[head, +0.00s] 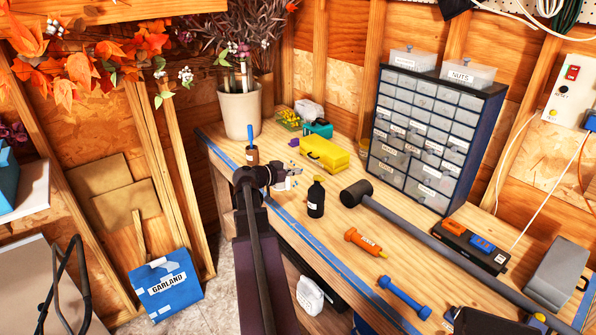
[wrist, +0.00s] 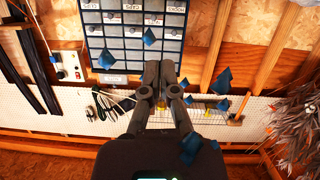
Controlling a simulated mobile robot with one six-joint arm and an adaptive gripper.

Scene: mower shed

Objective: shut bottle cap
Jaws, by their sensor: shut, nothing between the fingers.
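A small black bottle (head: 316,200) with a pale label stands upright on the wooden workbench (head: 340,235). Its dark top (head: 317,180) is too small to tell whether the cap is open or shut. My gripper (head: 296,172) is just left of the bottle's top in the head view, apart from it as far as I can see. In the wrist view my gripper (wrist: 160,98) has its fingers together, with nothing held. I cannot make out the bottle in the wrist view.
A brown jar with a blue stick (head: 251,153) stands left of my gripper. A yellow box (head: 325,155) lies behind, and a long-handled mallet (head: 357,194) lies right of the bottle. An orange tube (head: 362,241) and a blue dumbbell (head: 404,297) lie nearer. A drawer cabinet (head: 375,165) stands behind.

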